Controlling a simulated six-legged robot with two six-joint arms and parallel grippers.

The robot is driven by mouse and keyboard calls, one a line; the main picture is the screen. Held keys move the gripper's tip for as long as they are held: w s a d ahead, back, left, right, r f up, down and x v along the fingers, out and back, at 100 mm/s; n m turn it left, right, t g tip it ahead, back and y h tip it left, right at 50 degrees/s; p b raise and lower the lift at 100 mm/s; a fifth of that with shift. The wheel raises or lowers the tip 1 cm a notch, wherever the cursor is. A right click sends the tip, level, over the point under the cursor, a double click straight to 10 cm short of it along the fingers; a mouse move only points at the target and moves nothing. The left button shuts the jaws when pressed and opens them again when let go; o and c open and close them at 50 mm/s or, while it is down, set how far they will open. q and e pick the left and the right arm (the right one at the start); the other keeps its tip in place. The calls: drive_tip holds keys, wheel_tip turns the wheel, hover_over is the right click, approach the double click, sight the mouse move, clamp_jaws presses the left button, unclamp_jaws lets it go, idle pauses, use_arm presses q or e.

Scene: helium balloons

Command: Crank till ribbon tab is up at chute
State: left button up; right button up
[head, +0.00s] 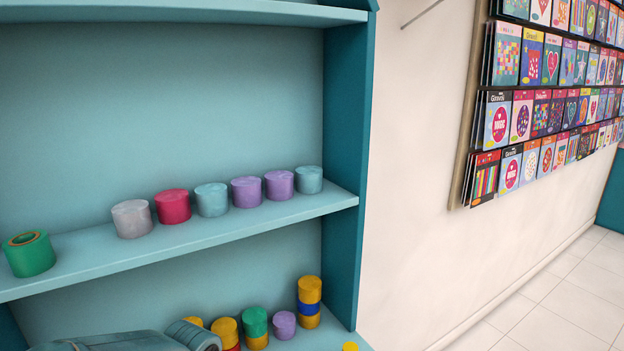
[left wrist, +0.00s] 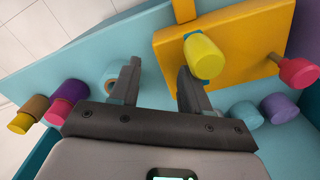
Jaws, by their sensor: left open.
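In the left wrist view, an orange-yellow panel (left wrist: 245,45) carries a yellow knob (left wrist: 205,62) and a pinkish-red knob (left wrist: 298,72). I cannot tell which of them belongs to the crank. My left gripper (left wrist: 160,68) is open with nothing between its fingers. Its right finger is close to the panel's left edge and the yellow knob; I cannot tell if it touches. I cannot make out a ribbon tab or a chute in either view. The gripper does not show in the head view, and my right gripper is in neither view.
A teal shelf unit (head: 345,140) holds several ribbon rolls, including a red one (head: 173,206) and a green one (head: 29,254). More coloured rolls stand on the lower board, one a purple roll (head: 283,325). A card rack (head: 540,90) hangs on the right wall. Tiled floor (head: 560,300) is clear.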

use_arm(q)
wheel_tip(320, 180, up, 6)
drive_tip(key=p, duration=0.4)
drive_tip(key=shift+s+r, duration=0.15)
drive_tip(key=shift+r, duration=0.1)
drive_tip(key=shift+f, duration=0.1)
